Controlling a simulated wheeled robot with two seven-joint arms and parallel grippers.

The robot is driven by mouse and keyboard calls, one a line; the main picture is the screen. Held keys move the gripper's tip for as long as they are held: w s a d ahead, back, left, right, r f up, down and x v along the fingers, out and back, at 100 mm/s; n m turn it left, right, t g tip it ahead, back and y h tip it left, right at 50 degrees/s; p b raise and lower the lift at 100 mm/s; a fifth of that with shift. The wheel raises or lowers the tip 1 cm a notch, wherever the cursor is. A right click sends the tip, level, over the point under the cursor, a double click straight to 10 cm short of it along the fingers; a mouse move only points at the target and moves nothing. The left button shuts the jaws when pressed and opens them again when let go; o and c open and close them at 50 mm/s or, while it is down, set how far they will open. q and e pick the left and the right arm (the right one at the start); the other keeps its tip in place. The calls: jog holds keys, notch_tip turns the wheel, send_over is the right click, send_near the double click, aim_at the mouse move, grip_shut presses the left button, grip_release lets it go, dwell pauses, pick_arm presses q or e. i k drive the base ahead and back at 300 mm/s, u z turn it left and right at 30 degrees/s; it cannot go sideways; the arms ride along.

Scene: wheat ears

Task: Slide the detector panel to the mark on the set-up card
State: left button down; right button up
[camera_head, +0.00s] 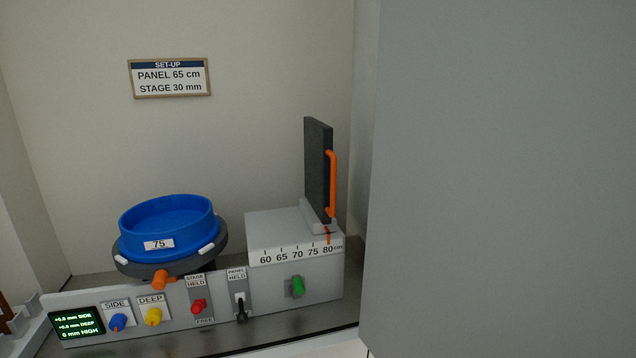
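The detector panel (318,170) is a dark upright slab with an orange handle (332,183) on its right side. It stands on a light foot at the right end of a white block. The scale (297,252) on the block's front reads 60 to 80 cm, and the panel's orange pointer (328,235) is at about 80. The set-up card (168,77) on the back wall reads PANEL 65 cm, STAGE 30 mm. A lever (240,307) under a PANEL HELD label points down. Neither gripper is in view.
A blue dish (168,226) marked 75 sits on a dark round stage left of the block. A blue knob, a yellow knob, a red lever, a green knob (297,286) and a display (76,324) are on the front. A large grey surface (500,180) fills the right.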

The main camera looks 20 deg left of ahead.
aim_at(318, 209)
jog(key=u, duration=1.45)
jog(key=k, duration=1.35)
jog(key=u, duration=0.45)
jog(key=i, duration=0.6)
jog(key=u, duration=0.5)
jog(key=i, duration=0.9)
jog(key=z, duration=0.7)
jog(key=i, duration=0.45)
jog(key=z, duration=0.45)
